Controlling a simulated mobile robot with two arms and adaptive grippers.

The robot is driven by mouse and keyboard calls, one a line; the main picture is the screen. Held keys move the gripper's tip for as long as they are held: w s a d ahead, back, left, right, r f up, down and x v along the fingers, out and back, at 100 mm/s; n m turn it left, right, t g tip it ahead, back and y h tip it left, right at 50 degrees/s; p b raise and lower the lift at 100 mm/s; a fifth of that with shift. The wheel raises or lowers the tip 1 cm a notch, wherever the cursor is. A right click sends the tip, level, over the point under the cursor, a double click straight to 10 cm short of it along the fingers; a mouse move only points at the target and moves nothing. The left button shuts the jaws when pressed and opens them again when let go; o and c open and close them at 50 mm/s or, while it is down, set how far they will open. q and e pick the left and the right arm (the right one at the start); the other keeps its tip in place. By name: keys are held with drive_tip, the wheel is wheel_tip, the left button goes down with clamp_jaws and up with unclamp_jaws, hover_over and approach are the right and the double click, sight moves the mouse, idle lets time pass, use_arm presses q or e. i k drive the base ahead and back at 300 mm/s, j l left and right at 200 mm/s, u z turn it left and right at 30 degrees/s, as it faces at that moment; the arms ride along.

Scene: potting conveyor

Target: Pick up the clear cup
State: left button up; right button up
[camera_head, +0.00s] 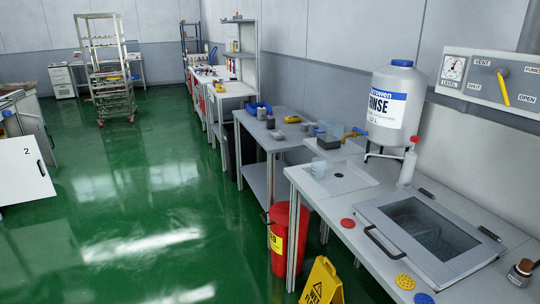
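A small pale, see-through cup (318,168) stands upright on the near grey worktop (345,187), over a lighter square plate or recess. It is below and left of the rinse tank's tap. Neither of my grippers is in the head view, so nothing is seen near the cup or touching it.
A white rinse tank (399,100) stands behind the cup, with a white bottle (408,165) beside it. A lidded basin (430,232) is at right. A red bin (288,240) and yellow floor sign (322,283) stand before the bench. Green floor is open at left.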

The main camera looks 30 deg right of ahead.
sight(318, 168)
drive_tip(key=i, duration=2.4)
drive_tip(key=i+z, duration=0.15)
drive_tip(key=z, duration=0.3)
drive_tip(key=i+z, duration=0.15)
drive_tip(key=z, duration=0.35)
drive_tip(key=i+j+z, duration=0.1)
drive_tip(key=z, duration=0.35)
drive_tip(key=i+j+z, duration=0.1)
drive_tip(key=j+z, duration=0.15)
drive_tip(key=z, duration=0.25)
